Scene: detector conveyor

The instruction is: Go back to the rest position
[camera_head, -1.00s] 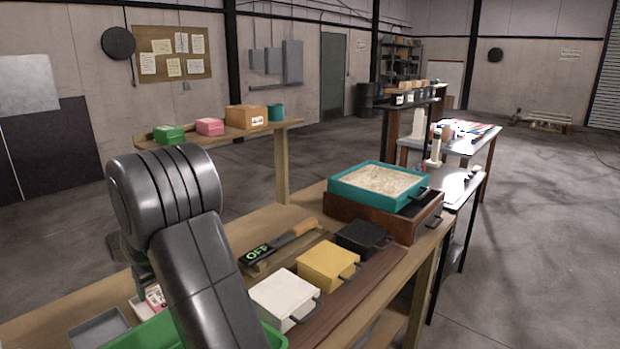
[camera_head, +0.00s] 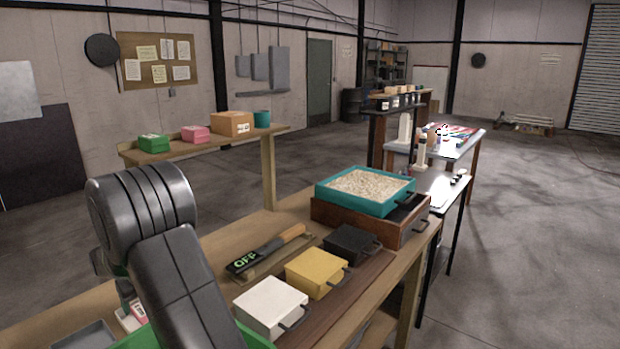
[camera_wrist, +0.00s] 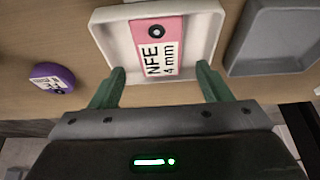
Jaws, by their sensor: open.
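My gripper (camera_wrist: 160,88) shows in the wrist view with its two green fingers spread wide apart. It is open and holds nothing. In front of and between the fingertips lies a pink and white block marked NFE 4 mm (camera_wrist: 158,45), inside a white tray (camera_wrist: 211,20). The block also shows small and partly hidden at the lower left of the head view (camera_head: 138,310). My dark arm fills the lower left of the head view and hides the gripper there.
A purple labelled piece (camera_wrist: 52,78) and a grey tray (camera_wrist: 275,38) flank the white tray. The bench bears a detector reading OFF (camera_head: 265,250), white (camera_head: 270,305), yellow (camera_head: 316,270) and black (camera_head: 350,243) boxes, and a teal sand tray (camera_head: 338,202). A shelf (camera_head: 200,143) stands behind.

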